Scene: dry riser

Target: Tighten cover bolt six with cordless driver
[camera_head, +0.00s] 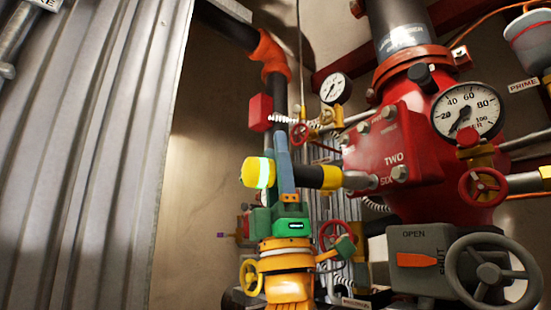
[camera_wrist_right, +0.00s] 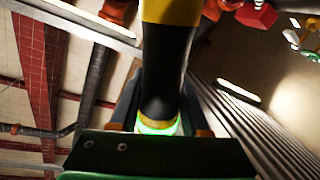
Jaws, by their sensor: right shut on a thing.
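The cordless driver (camera_head: 310,177) is black with yellow ends and lies roughly level across the middle of the head view. Its yellow rear end carries a glowing green band. My right gripper (camera_head: 283,155) is shut around the driver's body; its blue-grey fingers stand upright. The driver's grey nose (camera_head: 358,182) points right and reaches the lower left corner of the red cover (camera_head: 385,150), by the label SIX. Bolt six is hidden behind the nose, so I cannot tell whether they touch. In the right wrist view the driver (camera_wrist_right: 166,65) sits between the fingers.
A pressure gauge (camera_head: 467,111), a red handwheel (camera_head: 483,187) and a grey handwheel (camera_head: 492,272) crowd the right. A smaller gauge (camera_head: 335,89) and a red box (camera_head: 260,112) are above the driver. Corrugated metal (camera_head: 90,150) fills the left; bare wall lies between.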

